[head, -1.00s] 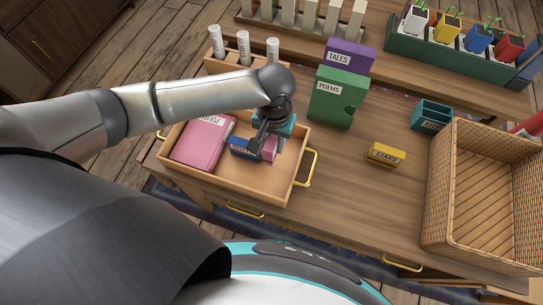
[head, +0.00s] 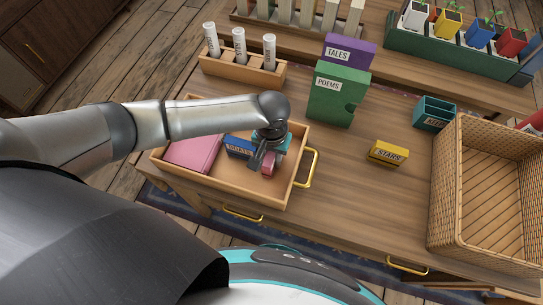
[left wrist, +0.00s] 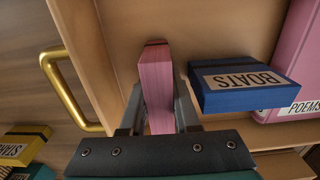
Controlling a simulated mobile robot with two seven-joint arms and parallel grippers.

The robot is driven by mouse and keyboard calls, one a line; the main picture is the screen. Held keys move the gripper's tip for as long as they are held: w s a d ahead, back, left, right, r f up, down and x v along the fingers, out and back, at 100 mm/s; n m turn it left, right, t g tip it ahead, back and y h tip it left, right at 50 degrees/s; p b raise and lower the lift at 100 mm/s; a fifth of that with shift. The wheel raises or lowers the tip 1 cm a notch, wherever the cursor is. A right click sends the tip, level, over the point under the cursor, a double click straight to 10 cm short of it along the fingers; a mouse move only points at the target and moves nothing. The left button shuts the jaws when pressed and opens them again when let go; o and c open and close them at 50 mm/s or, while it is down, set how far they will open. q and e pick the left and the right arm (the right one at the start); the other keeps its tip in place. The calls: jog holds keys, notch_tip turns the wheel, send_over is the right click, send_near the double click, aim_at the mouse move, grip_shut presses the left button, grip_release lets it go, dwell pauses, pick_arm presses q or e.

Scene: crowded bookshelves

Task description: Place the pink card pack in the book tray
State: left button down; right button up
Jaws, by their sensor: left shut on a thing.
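The pink card pack (left wrist: 155,85) is between the two fingers of my left gripper (left wrist: 157,108), which is shut on it. In the head view the pack (head: 268,169) shows just below my left gripper (head: 265,155), inside the outline of the wooden book tray (head: 294,180), near its right end. I cannot tell whether the pack touches the tray floor. The blue BOATS pack (left wrist: 243,85) lies in the tray beside it, a small gap apart. A large pink POEMS book (head: 192,153) lies at the tray's left end. My right gripper is not in view.
A brass handle (head: 313,167) is on the tray's right wall. A yellow STARS pack (head: 388,152), a teal box (head: 434,113), a green POEMS case (head: 338,95) and a wicker basket (head: 445,190) stand on the table to the right. The tabletop between tray and STARS pack is clear.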

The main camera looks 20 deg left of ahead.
pick_arm(q)
jog(key=c, duration=0.9)
grip_release()
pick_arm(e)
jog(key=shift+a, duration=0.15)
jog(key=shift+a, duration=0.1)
pick_arm(q)
notch_tip(320, 180, up, 12)
jog(key=p, duration=0.4)
jog(key=shift+f+p, duration=0.25)
jog(key=shift+p, duration=0.1)
jog(key=shift+r, duration=0.4)
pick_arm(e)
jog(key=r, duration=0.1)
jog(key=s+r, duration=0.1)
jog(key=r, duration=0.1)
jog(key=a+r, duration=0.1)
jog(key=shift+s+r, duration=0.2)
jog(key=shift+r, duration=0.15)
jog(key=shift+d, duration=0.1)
